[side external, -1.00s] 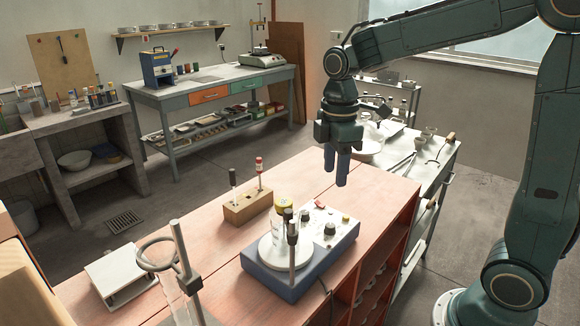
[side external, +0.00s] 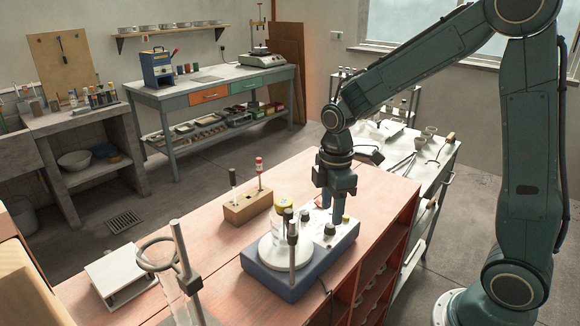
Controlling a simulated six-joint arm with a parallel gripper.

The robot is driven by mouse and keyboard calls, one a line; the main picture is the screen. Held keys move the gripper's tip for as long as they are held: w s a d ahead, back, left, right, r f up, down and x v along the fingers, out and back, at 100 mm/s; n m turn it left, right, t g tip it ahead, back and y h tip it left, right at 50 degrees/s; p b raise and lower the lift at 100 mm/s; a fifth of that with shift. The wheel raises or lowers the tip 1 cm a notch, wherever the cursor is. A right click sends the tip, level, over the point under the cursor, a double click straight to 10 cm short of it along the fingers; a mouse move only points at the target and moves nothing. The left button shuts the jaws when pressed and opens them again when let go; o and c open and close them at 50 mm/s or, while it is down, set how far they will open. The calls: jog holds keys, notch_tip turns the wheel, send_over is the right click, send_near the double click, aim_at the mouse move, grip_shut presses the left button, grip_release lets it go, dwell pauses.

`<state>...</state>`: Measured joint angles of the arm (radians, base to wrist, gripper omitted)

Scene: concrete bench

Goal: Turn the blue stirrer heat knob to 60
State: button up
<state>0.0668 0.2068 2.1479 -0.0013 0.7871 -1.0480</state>
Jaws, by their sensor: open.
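The blue stirrer (side external: 328,257) stands on the reddish bench, with a round white plate at its left end and a pale control panel at its right. Two dark knobs show on the panel: a front knob (side external: 330,229) and a left knob (side external: 305,216). I cannot tell which is the heat knob, and their markings are too small to read. My gripper (side external: 333,213) points down with its fingers apart and empty, low over the back of the panel, just behind the front knob. Its fingers hide part of the panel; I cannot tell whether they touch anything.
An upright rod (side external: 292,262) rises in front of the stirrer. A wooden block (side external: 247,207) holding two upright tools stands behind left. A ring stand (side external: 180,255) and a white flat device (side external: 120,275) are at the left.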

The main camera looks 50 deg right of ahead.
aim_at(331, 225)
jog(key=shift+f, duration=2.05)
jog(key=shift+c, duration=0.4)
grip_shut()
jog(key=shift+m, duration=0.3)
jog(key=m, duration=0.9)
